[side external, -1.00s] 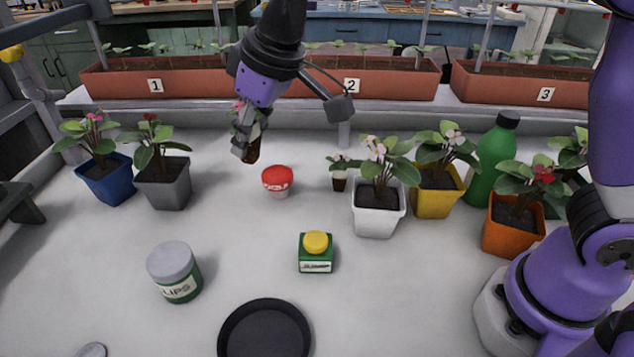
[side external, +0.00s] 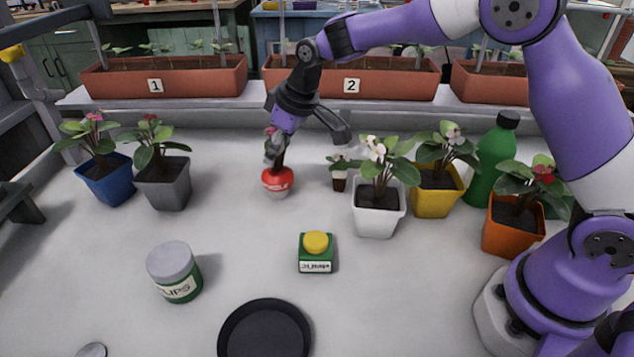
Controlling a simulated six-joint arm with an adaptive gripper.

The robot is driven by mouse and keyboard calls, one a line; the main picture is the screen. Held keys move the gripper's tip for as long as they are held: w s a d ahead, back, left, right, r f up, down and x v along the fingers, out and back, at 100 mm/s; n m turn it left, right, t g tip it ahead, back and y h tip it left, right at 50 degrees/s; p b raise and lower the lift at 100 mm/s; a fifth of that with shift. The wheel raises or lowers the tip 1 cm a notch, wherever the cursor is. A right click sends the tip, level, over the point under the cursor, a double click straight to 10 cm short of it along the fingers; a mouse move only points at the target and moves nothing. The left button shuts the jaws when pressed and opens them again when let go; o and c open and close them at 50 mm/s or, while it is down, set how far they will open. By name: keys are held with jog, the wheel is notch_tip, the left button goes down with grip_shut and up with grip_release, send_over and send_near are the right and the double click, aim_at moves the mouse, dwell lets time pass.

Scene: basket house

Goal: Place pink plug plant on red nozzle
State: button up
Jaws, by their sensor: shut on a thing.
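The pink plug plant (side external: 271,132) is in my gripper (side external: 275,150), its pink bloom and some leaf showing beside the fingers. My gripper is shut on it, pointing down. The red nozzle (side external: 277,181), a red top with white lettering on a pale base, stands on the table directly below. The plant's lower end is at the top of the nozzle; whether it touches or sits in it I cannot tell. The fingers hide part of the plant.
A small white-flowered plug plant (side external: 340,180) and white pot (side external: 377,218) stand to the right. A grey pot (side external: 165,190) and blue pot (side external: 108,184) are left. In front are a green box with yellow top (side external: 316,254), a clips jar (side external: 175,278) and a black dish (side external: 225,333).

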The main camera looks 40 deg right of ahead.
jog(key=shift+f, duration=0.25)
jog(key=o, duration=0.9)
jog(key=shift+r, duration=0.4)
jog(key=v, duration=1.1)
jog(key=shift+s+d+f+m+t+h, duration=0.25)
jog(key=shift+s+d+m, duration=0.65)
jog(key=shift+s, duration=2.65)
jog(key=shift+s+d+f+m+t+h, duration=0.3)
jog(key=shift+s+d+m, duration=0.6)
jog(key=shift+s, duration=2.65)
jog(key=shift+s+d+f+m+t+h, duration=0.4)
jog(key=shift+s+d, duration=0.8)
jog(key=shift+s, duration=2.4)
